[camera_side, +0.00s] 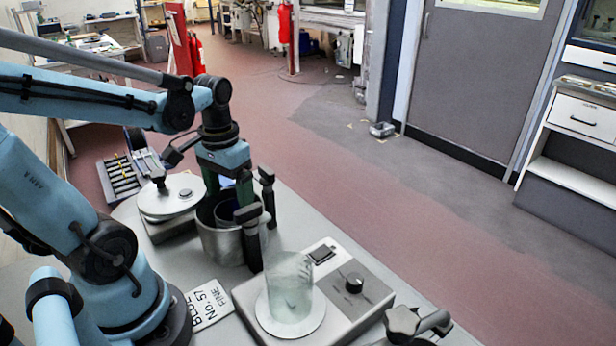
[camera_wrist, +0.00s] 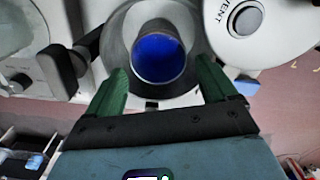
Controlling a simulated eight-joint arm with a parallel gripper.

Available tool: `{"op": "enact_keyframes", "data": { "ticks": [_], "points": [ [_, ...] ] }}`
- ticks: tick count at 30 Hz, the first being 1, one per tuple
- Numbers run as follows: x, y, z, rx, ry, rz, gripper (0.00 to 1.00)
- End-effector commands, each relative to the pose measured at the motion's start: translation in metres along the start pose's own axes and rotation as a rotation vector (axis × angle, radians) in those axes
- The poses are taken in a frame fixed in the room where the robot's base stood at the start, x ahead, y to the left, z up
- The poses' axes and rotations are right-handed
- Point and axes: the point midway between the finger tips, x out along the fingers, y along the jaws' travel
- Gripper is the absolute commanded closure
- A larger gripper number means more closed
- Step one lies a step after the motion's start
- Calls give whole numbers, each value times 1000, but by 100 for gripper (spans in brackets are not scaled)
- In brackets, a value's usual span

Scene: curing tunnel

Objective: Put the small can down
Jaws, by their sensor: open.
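The small can (camera_wrist: 159,55), dark outside with a bright blue inside, stands in a wide metal pot (camera_side: 222,247). In the side view the can (camera_side: 228,214) shows only as a dark rim inside the pot, partly behind black parts. My gripper (camera_wrist: 160,88) has two green fingers spread apart, one on each side of the can's near edge in the wrist view. In the side view my gripper (camera_side: 229,188) points down over the pot. I see a gap between finger and can on both sides; the can's base is hidden.
A glass beaker (camera_side: 290,285) stands on a hotplate unit (camera_side: 352,298) right of the pot. Two black upright pieces (camera_side: 267,183) stand close beside the pot. A round lidded vessel (camera_side: 170,198) marked VENT is on the left. A label card (camera_side: 207,303) lies in front.

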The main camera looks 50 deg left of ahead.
Motion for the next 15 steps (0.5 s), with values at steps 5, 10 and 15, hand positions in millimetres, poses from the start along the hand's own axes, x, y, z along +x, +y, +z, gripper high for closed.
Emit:
{"op": "enact_keyframes", "data": {
  "ticks": [5, 10, 15],
  "points": [
    [21, 0, 0, -1, 0, 0, 14],
    [33, 0, 0, -1, 0, 0, 14],
    [37, 0, 0, -2, 0, 0, 14]
  ]
}}
